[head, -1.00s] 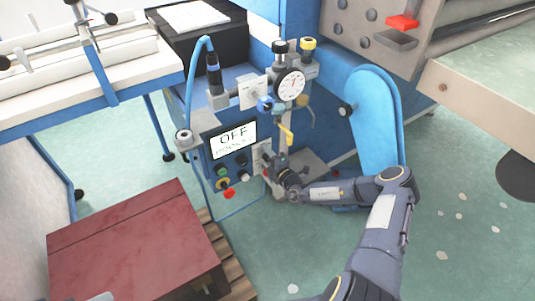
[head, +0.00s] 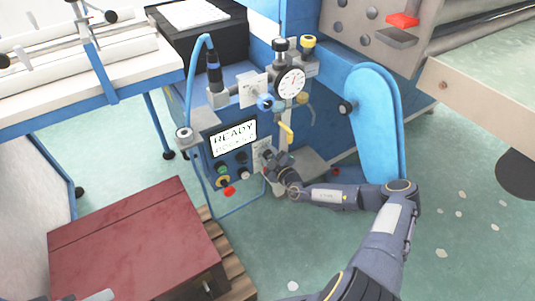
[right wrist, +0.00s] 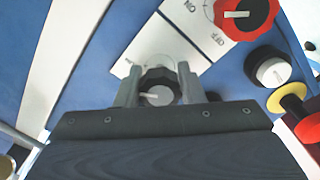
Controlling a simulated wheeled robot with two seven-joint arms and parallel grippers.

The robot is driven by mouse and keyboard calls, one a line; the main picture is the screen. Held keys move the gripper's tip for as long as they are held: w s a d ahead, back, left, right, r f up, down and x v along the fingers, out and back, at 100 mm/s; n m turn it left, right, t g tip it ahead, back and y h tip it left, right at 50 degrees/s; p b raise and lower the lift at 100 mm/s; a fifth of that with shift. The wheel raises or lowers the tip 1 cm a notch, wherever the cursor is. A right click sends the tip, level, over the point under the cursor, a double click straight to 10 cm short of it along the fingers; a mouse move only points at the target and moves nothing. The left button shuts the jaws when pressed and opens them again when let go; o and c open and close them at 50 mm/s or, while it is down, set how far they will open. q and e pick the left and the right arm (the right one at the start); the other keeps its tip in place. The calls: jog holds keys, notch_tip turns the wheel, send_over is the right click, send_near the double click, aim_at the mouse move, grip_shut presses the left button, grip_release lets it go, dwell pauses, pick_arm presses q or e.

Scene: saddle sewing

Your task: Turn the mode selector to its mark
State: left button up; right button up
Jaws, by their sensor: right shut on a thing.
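The mode selector appears to be the black knob with a light pointer (right wrist: 158,90), set against a white label plate (right wrist: 165,50) in the right wrist view. My right gripper (right wrist: 158,92) is shut on this knob, one finger on each side. The pointer lies roughly sideways, toward the left; I cannot make out a mark. In the head view the right gripper (head: 268,160) reaches the front of the blue machine from the right and hides the knob. My left gripper is not clearly in view.
A red knob (right wrist: 243,14) with OFF lettering sits close to the right gripper, with a white button (right wrist: 271,72) and a yellow-and-red button (right wrist: 292,103) beyond. A dial gauge (head: 291,83) and yellow lever (head: 286,133) are above. A dark red box (head: 130,245) stands at lower left.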

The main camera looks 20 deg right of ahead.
jog(key=shift+f, duration=0.1)
dwell(0.4)
jog(key=o, duration=1)
jog(key=s, duration=0.2)
jog(key=s+p, duration=0.1)
jog(key=s, duration=0.2)
jog(key=s+d, duration=0.1)
jog(key=s, duration=0.1)
jog(key=shift+s+p, duration=0.35)
jog(key=shift+s, duration=0.05)
jog(key=shift+s, duration=0.1)
